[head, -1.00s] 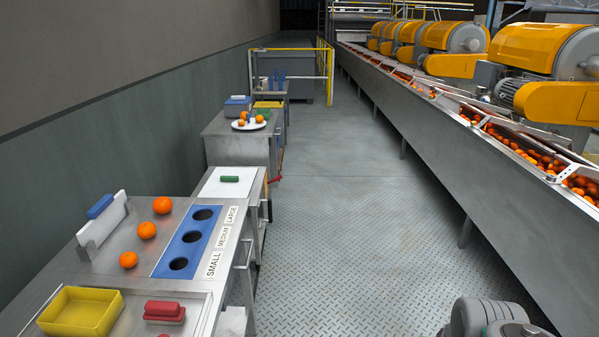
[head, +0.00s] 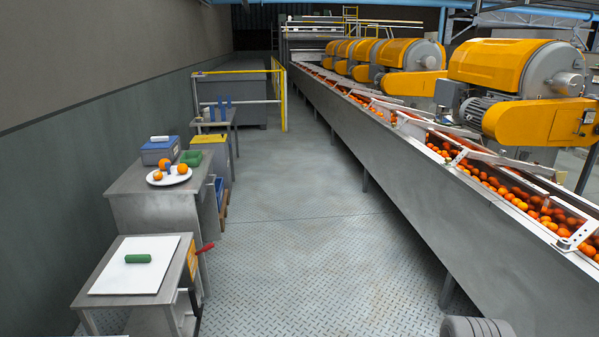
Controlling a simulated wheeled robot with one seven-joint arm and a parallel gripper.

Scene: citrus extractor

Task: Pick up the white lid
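No item is clearly recognisable as a white lid. The white things in view are a flat white board (head: 112,283) on the nearest table, a round white plate (head: 163,181) on the table behind it, and a small white piece (head: 159,138) on top of a blue box (head: 153,152). A green cylinder (head: 138,258) lies on the white board. My gripper is not in view; only a rounded grey part of my arm shows at the bottom right edge.
Metal tables (head: 130,313) line the left wall. A red handle (head: 205,247) sticks out from the nearest one into the aisle. A long conveyor trough (head: 400,195) of oranges runs along the right. The patterned floor (head: 290,240) between is clear. A yellow railing (head: 283,98) stands beyond.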

